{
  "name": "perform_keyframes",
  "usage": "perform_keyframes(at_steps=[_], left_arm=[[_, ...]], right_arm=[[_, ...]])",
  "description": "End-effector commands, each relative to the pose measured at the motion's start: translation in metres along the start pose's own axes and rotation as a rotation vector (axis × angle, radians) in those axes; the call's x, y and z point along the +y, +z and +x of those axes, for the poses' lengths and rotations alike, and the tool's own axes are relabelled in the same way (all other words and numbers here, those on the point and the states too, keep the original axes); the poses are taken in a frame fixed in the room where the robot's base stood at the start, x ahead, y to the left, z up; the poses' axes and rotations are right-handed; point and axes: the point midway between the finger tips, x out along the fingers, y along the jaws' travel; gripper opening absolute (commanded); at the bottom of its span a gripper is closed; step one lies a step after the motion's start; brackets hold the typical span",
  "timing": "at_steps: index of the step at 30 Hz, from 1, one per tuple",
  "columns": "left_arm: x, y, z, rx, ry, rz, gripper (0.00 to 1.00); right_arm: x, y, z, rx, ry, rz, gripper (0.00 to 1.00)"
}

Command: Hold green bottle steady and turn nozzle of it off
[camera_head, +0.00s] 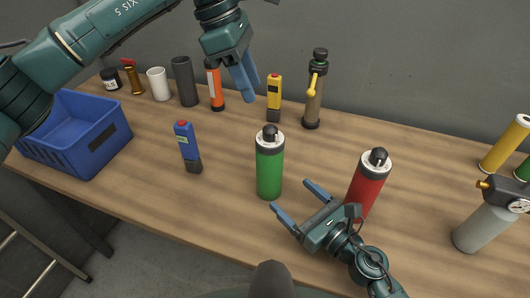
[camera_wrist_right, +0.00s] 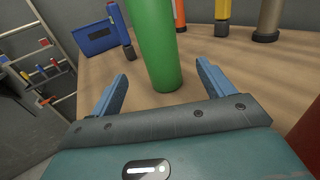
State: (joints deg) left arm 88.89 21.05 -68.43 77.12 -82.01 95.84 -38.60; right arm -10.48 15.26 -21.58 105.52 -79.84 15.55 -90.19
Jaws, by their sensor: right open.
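The green bottle (camera_head: 269,172) stands upright near the middle of the wooden table. It has a grey collar and a black nozzle (camera_head: 270,132) on top. In the right wrist view the green bottle (camera_wrist_right: 158,45) shows its lower body, beyond and between the blue fingers; its top is out of frame. My right gripper (camera_head: 296,199) is open and empty, just to the near right of the bottle. My left gripper (camera_head: 246,82) hangs above the table's back, up and left of the bottle, and holds nothing visible. Its finger gap is hard to see.
A red bottle (camera_head: 369,184) stands close by my right gripper. A blue tool (camera_head: 188,147) stands left of the green bottle, near a blue crate (camera_head: 76,133). Several cylinders line the back edge. A grey gauge bottle (camera_head: 484,226) stands at right.

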Motion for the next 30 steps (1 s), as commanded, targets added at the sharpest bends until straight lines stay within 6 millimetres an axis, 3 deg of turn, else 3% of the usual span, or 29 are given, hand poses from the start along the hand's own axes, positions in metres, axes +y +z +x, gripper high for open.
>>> perform_keyframes(at_steps=[9,15,28,30], left_arm=[[0.0,0.0,0.0,-0.002,0.0,-0.001,0.36],[0.0,0.0,0.0,-0.003,-0.001,-0.001,0.36],[0.0,0.0,0.0,-0.003,-0.001,-0.001,0.36],[0.0,0.0,0.0,-0.003,-0.001,-0.001,0.36]], right_arm=[[0.0,0.001,0.064,-0.002,0.0,0.001,0.81],[0.0,0.0,0.089,0.0,-0.001,0.001,0.81],[0.0,0.0,0.099,0.001,0.0,0.001,0.81],[0.0,0.0,0.099,0.001,0.0,0.001,0.77]])
